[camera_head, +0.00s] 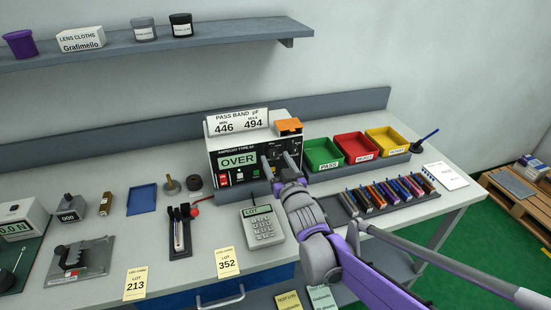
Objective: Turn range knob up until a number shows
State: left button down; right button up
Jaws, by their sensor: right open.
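The meter (226,147) is a white and black box at the back middle of the bench. Its green display (238,160) reads OVER. A sign (238,121) on top reads PASS BAND pF, min 446, max 494. My right gripper (278,160) is open at the right part of the meter's front panel, with its two fingers pointing at it. The range knob cannot be made out clearly; the gripper covers much of that panel area, and I cannot tell whether the fingers touch anything. My left gripper is not in view.
Green (322,154), red (356,147) and yellow (386,140) bins stand right of the meter. A rack of several coloured parts (384,194) lies in front of them. A keypad device (263,227) sits left of my right arm. A shelf (150,44) hangs above.

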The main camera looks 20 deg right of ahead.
jog(key=shift+w, duration=0.65)
grip_shut()
jog(key=shift+m, duration=0.3)
jog(key=m+b, duration=0.1)
jog(key=m, duration=0.4)
jog(key=shift+m, duration=0.3)
jog(key=m+b, duration=0.1)
jog(key=m, duration=0.4)
jog(key=shift+d+f, duration=0.1)
jog(key=shift+m, duration=0.4)
